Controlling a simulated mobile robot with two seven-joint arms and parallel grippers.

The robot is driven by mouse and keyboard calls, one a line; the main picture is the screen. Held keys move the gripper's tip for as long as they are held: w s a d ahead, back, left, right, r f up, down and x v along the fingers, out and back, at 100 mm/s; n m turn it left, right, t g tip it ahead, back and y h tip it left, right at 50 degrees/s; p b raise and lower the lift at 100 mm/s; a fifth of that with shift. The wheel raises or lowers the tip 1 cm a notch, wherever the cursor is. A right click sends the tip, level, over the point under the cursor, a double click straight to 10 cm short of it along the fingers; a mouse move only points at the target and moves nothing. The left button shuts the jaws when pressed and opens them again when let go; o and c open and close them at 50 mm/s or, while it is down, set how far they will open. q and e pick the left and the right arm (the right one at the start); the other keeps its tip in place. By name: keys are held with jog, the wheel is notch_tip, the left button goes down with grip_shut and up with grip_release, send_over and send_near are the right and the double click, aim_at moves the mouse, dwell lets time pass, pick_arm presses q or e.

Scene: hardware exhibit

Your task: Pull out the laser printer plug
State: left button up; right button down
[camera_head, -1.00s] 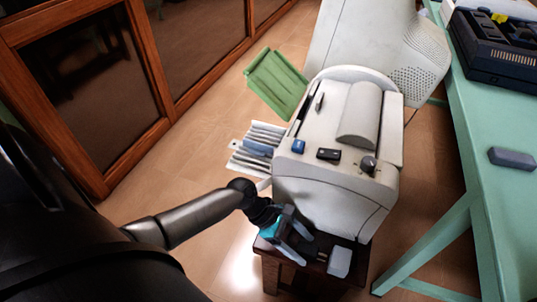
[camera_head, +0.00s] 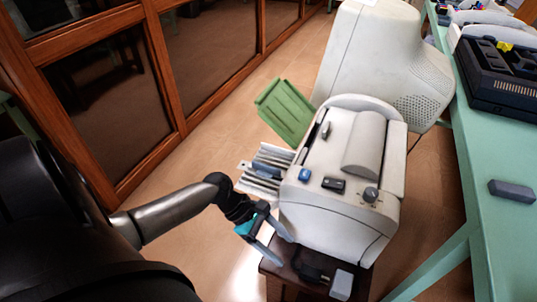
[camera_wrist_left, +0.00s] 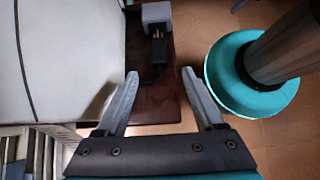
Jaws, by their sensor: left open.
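The white laser printer (camera_head: 340,215) stands on a small dark wooden stand (camera_head: 272,270). Its black plug (camera_head: 313,270) lies on the stand top beside a pale grey socket block (camera_head: 342,284). In the left wrist view, metal pins show between the plug (camera_wrist_left: 158,50) and the block (camera_wrist_left: 156,14); I cannot tell whether their tips touch the block. My left gripper (camera_head: 285,252) is open and empty at the printer's lower left corner, back from the plug. In the left wrist view, its fingers (camera_wrist_left: 160,74) point toward the plug, apart from it. My right gripper is out of view.
A green panel (camera_head: 286,110) and a pale slatted piece (camera_head: 264,170) stand left of the printer. A large beige monitor (camera_head: 390,65) is behind it. A green table (camera_head: 500,170) runs along the right. Wood-framed glass cabinets (camera_head: 110,95) line the left; floor between is clear.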

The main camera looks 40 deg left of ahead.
pick_arm(q)
jog(key=p+v, duration=0.1)
jog(key=v, duration=0.3)
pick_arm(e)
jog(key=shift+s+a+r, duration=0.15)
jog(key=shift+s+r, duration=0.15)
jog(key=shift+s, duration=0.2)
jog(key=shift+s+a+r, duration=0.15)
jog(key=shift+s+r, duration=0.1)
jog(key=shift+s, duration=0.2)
